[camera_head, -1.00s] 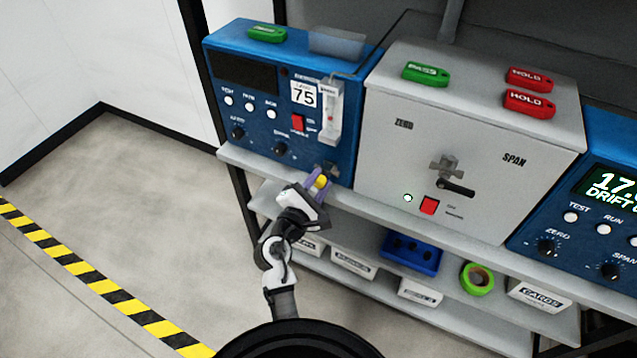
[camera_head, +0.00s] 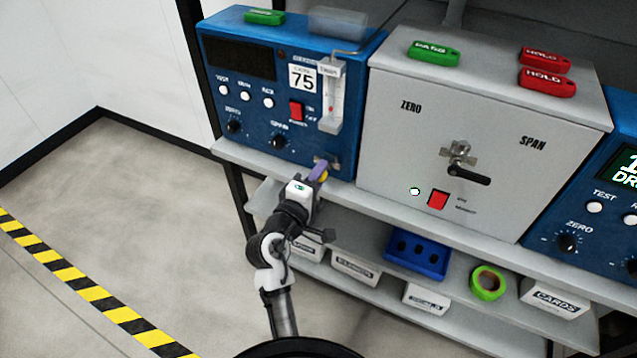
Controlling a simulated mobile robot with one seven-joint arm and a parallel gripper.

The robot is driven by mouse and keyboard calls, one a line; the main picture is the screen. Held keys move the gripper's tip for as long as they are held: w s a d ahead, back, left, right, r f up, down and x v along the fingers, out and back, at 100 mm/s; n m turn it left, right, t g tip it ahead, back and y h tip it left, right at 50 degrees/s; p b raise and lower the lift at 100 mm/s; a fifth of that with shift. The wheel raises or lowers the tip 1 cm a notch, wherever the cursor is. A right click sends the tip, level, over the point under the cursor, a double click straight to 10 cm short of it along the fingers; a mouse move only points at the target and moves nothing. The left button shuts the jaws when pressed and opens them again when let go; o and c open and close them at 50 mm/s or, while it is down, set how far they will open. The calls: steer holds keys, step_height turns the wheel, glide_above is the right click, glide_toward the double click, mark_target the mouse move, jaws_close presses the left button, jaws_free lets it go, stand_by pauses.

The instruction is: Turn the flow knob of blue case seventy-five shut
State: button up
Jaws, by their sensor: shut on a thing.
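The blue case marked 75 (camera_head: 262,58) stands at the left end of the shelf. On its right side is a clear upright flow tube (camera_head: 332,98). The knob's turn angle cannot be read from here.
A grey box (camera_head: 430,150) with a black lever (camera_head: 468,176) stands close on the right. Another blue case (camera_head: 610,205) is beyond it. The lower shelf holds white boxes, a blue rack (camera_head: 417,256) and green tape (camera_head: 487,283). The floor (camera_head: 120,190) at left is clear.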

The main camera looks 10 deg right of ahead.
steer(key=m+b, duration=0.4)
steer(key=m, duration=0.1)
steer(key=shift+f+m+b, duration=0.15)
steer(key=shift+m+b, duration=0.15)
steer(key=shift+b, duration=0.05)
steer(key=m+b, duration=0.3)
steer(key=m, duration=0.1)
steer(key=shift+m+b, duration=0.3)
steer(key=shift+m, duration=0.1)
steer(key=o, duration=1)
